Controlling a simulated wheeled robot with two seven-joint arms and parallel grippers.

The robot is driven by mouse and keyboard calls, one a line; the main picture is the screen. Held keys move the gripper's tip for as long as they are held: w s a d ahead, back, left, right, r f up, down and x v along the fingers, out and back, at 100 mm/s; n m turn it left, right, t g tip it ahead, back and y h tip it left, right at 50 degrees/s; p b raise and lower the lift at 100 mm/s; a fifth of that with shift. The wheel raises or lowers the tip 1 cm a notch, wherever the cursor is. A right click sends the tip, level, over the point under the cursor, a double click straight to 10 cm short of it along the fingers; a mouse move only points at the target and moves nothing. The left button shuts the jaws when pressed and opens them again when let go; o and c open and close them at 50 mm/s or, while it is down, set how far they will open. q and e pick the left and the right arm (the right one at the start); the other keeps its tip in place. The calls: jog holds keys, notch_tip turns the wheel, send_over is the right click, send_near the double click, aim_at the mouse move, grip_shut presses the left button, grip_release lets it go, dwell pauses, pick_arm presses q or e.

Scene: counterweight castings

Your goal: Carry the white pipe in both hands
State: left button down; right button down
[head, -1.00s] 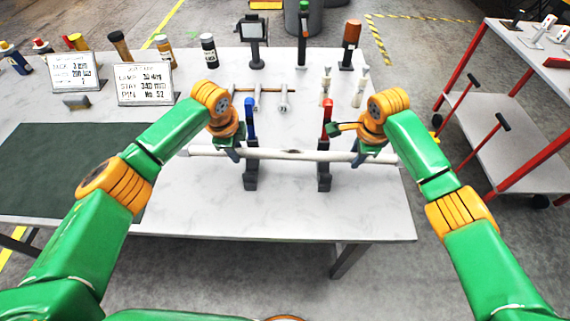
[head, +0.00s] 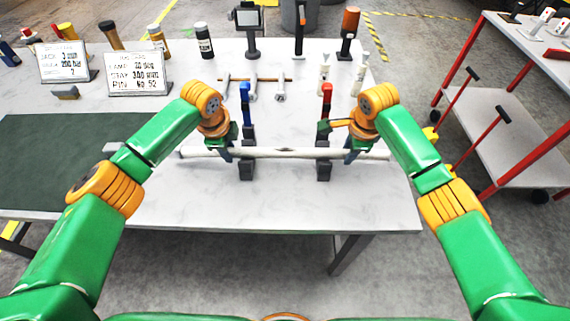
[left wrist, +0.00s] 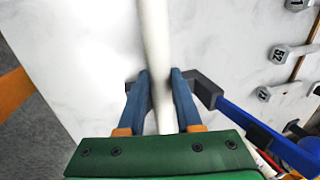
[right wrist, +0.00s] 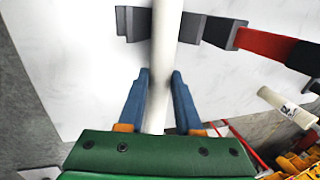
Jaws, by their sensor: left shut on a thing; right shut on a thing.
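The long white pipe (head: 285,153) lies level across both of my grippers, left to right over the table. My left gripper (head: 226,155) is shut on it near its left end, and the left wrist view shows the pipe (left wrist: 154,40) between the blue fingers (left wrist: 160,75). My right gripper (head: 351,155) is shut on it towards its right end; the right wrist view shows the pipe (right wrist: 166,45) between its fingers (right wrist: 160,75). Between my grippers, the pipe crosses a blue-handled dark stand (head: 246,170) and a red-handled one (head: 323,172). Whether it rests on them I cannot tell.
The white table (head: 290,208) has a dark green mat (head: 60,160) at left. Behind the pipe lie small castings on a rack (head: 253,80), two pale pieces (head: 323,80), bottles (head: 203,42) and sign cards (head: 137,72). A red-framed cart (head: 500,140) stands at right.

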pick_arm(q)
jog(key=c, duration=1)
grip_release()
jog(key=shift+f, duration=0.7)
pick_arm(e)
jog(key=c, duration=1)
grip_release()
jog(key=shift+f, duration=0.7)
pick_arm(q)
jog(key=o, duration=0.4)
jog(key=shift+r, duration=0.25)
pick_arm(e)
jog(key=o, duration=0.4)
jog(key=shift+r, duration=0.25)
pick_arm(q)
jog(key=shift+s+r, duration=0.1)
pick_arm(e)
jog(key=shift+r, duration=0.1)
jog(key=shift+s, duration=0.1)
jog(key=shift+r, duration=0.1)
pick_arm(q)
jog(key=v, duration=1.2)
pick_arm(e)
jog(key=v, duration=1.1)
jog(key=shift+r, duration=0.4)
jog(key=shift+s+f, duration=0.1)
jog(key=shift+s, duration=0.1)
